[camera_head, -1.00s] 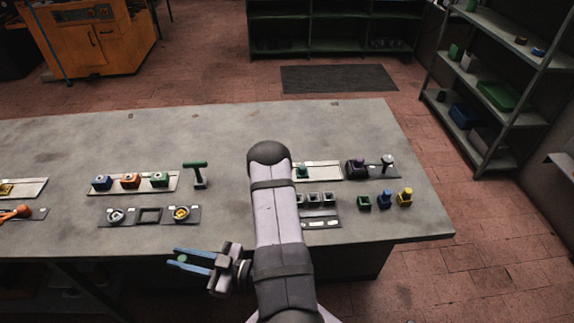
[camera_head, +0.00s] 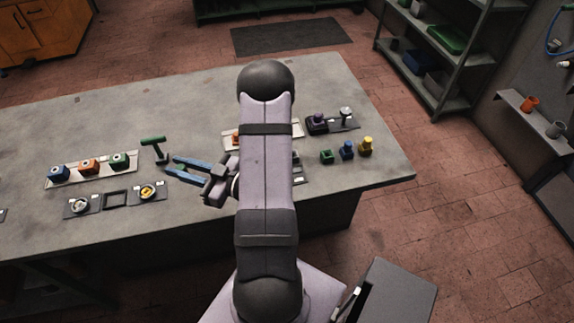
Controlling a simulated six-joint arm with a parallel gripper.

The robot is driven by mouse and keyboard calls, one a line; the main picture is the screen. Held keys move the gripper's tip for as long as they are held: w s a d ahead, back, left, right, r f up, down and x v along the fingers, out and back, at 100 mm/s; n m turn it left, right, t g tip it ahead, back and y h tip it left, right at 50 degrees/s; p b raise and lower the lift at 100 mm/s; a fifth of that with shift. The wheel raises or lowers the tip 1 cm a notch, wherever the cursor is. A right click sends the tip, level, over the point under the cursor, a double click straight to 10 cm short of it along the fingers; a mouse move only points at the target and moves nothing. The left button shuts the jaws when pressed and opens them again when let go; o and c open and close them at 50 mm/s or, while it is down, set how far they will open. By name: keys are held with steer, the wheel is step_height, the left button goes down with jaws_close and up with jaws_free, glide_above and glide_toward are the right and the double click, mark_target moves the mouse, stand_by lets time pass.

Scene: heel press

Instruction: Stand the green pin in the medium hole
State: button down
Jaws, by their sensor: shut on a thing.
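The plate with the row of square sockets (camera_head: 297,158) is mostly hidden behind my arm. Only its right edge shows, so I cannot tell which hole is the medium one.

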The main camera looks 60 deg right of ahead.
steer(key=s+d+m+g+h+b, duration=0.1)
steer(key=s+d+m+h+b, duration=0.4)
steer(key=d+b, duration=0.6)
steer(key=s+d+m+g+h+b, duration=0.1)
steer(key=s+d+m+h+b, duration=0.2)
steer(key=s+d+h+b, duration=0.65)
steer(key=s+d+m+g+h+b, duration=0.5)
steer(key=s+d+m+g, duration=0.2)
steer(key=s+d, duration=0.4)
steer(key=d+f, duration=0.1)
steer(key=d, duration=0.2)
steer(key=shift+s, duration=0.25)
steer(key=shift+f+b, duration=1.4)
steer(key=shift+f, duration=3.4)
